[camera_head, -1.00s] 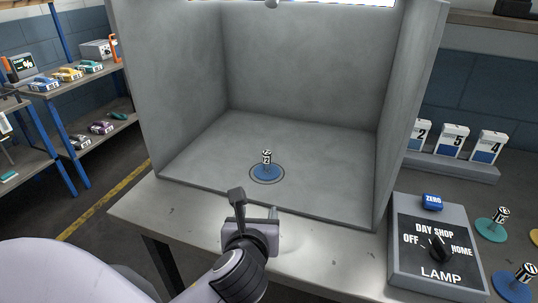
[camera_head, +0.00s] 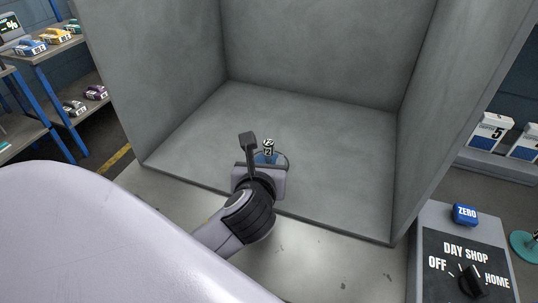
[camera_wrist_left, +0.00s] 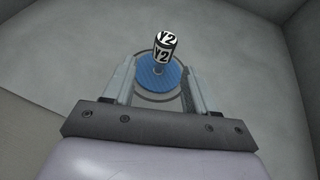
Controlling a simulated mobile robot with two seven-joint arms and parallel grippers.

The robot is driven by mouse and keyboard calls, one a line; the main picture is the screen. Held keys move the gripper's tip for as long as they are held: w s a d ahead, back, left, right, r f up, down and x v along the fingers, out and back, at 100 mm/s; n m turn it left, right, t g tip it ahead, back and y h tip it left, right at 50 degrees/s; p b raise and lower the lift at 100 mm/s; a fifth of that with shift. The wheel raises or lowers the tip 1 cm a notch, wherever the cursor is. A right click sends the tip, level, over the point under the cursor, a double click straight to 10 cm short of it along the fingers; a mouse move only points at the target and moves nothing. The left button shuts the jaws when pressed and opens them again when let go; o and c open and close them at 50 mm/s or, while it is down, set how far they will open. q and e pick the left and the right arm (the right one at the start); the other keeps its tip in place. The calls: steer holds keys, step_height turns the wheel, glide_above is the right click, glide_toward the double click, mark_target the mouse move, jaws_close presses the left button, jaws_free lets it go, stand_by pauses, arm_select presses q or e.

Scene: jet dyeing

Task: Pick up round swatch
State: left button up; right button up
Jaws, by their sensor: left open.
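The round swatch is a blue disc with an upright black-and-white handle (camera_head: 268,147) marked Y2. It rests on the grey floor inside the booth, within a dark ring outline. In the left wrist view the blue disc (camera_wrist_left: 152,75) lies ahead, between the two fingers. My left gripper (camera_head: 264,158) is open and empty, low at the front of the booth, and partly hides the disc in the head view. In the wrist view its fingers (camera_wrist_left: 158,80) reach along both sides of the disc; whether they touch it I cannot tell. My right gripper is not in view.
The grey booth (camera_head: 330,140) has walls at left, back and right. A lamp control box (camera_head: 465,245) with a blue ZERO button stands right of it. Another swatch (camera_head: 524,243) and numbered cards (camera_head: 490,131) are further right. Shelves (camera_head: 45,50) stand at left.

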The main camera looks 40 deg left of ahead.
mark_target(268, 152)
arm_select(q)
steer(key=shift+r+x, duration=0.2)
steer(key=shift+x, duration=1.15)
steer(key=shift+r+x, duration=0.2)
steer(key=shift+x, duration=1.15)
steer(key=shift+w, duration=0.2)
jaws_close()
